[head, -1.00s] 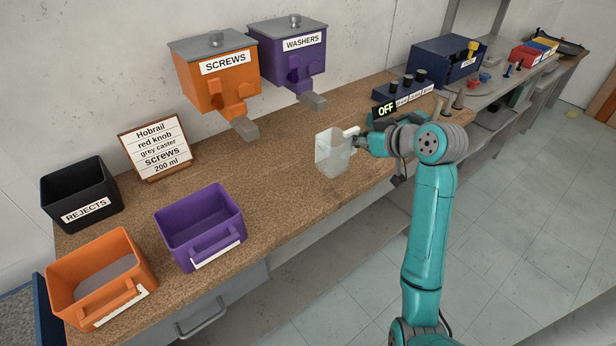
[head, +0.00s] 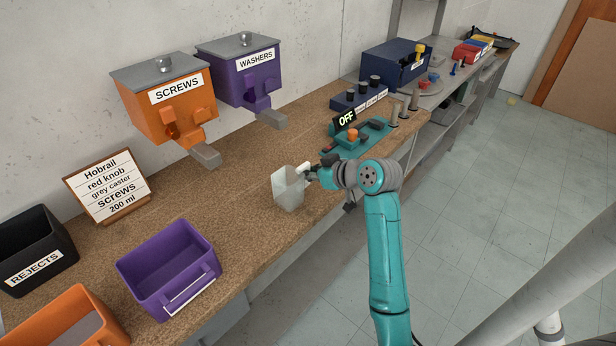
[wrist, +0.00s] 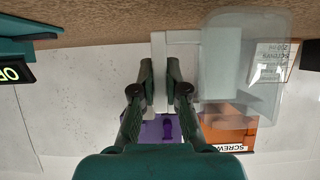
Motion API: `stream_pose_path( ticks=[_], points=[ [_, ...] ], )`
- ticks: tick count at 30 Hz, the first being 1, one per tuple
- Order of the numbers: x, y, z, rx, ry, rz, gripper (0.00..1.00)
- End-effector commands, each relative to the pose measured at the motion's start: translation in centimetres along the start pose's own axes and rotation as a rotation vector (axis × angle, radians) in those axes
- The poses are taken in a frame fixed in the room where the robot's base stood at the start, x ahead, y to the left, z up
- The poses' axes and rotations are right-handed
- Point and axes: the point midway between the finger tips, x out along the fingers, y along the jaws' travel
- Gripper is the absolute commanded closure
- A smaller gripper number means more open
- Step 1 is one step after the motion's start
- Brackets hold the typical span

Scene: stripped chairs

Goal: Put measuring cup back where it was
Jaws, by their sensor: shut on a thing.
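The measuring cup (head: 288,188) is a clear, whitish cup with a pale handle. My gripper (head: 308,173) is shut on that handle, to the right of the cup in the head view. In the wrist view, the fingers (wrist: 160,85) close on the white handle (wrist: 160,62), and the see-through cup body (wrist: 236,62) is at the right. The cup looks roughly upright at the bench's front part. I cannot tell whether its base touches the bench (head: 235,150).
The screws dispenser (head: 168,105) and washers dispenser (head: 245,75) hang on the wall behind. A purple bin (head: 167,268), orange bin (head: 75,322) and black rejects bin (head: 35,250) stand left. A teal device with an orange button (head: 353,134) is behind my arm. A recipe board (head: 107,187) leans left.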

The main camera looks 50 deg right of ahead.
Motion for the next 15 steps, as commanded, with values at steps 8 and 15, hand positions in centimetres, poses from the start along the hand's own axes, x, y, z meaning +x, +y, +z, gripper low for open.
stream_pose_path(
  ticks=[8,15],
  points=[
    [0.72,0.0,1.31,0.0,0.001,0.0,1.0],
    [0.82,0.0,1.51,0.0,0.0,0.0,0.8]
  ],
)
